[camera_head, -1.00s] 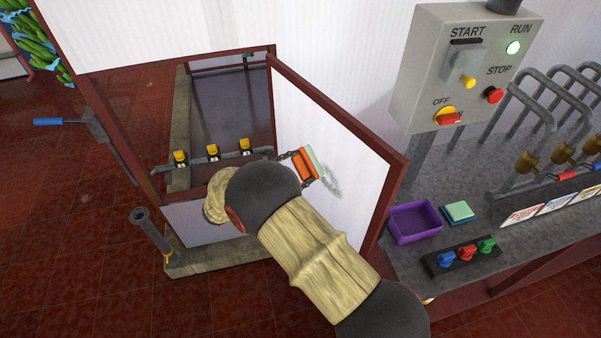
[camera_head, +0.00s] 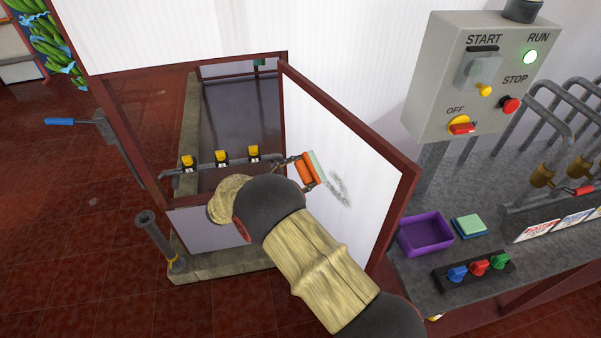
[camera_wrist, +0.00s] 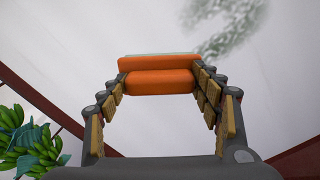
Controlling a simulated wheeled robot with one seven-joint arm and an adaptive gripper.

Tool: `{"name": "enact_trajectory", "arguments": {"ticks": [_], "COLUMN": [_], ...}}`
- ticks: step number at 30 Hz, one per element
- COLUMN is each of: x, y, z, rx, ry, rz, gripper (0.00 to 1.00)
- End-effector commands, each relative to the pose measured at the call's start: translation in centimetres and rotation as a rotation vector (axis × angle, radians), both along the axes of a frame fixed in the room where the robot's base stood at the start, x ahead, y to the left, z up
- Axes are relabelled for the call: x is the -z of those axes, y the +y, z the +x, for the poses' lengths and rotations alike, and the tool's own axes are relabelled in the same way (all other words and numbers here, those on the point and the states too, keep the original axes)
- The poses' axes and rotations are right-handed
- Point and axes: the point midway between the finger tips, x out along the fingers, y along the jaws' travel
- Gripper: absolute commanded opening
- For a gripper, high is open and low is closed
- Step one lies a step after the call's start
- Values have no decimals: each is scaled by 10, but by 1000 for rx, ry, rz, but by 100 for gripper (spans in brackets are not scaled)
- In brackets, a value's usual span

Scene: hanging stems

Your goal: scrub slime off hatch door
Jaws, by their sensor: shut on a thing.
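The hatch door (camera_head: 352,203), white with a dark red frame, stands open. A grey-green slime smear (camera_head: 340,188) marks its white face, and the smear also shows at the upper right in the wrist view (camera_wrist: 232,30). My gripper (camera_head: 306,172) is shut on an orange scrubber (camera_head: 307,170) with a pale green pad edge. In the wrist view the scrubber (camera_wrist: 158,80) sits across the fingertips, facing the door panel, left of and below the smear. I cannot tell whether the pad touches the panel. My arm hides part of the door's lower left.
Right of the door, a grey counter (camera_head: 400,277) holds a purple tray (camera_head: 426,234), a green-and-blue sponge (camera_head: 469,226) and a row of coloured valves (camera_head: 478,268). A control box (camera_head: 475,75) stands above. A pipe with yellow-topped taps (camera_head: 220,158) crosses the hatch opening.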

Motion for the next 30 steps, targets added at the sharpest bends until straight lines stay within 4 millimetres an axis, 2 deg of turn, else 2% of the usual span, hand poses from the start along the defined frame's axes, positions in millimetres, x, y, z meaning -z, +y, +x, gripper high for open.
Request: {"name": "enact_trajectory", "arguments": {"ticks": [14,23,30], "x": [-3,-3,-3], "y": [-19,-26,-38], "z": [-27,-36,-51], "rx": [1,1,1], "ry": [0,0,1], "rz": [-1,-1,-1], "gripper": [44,44,44]}}
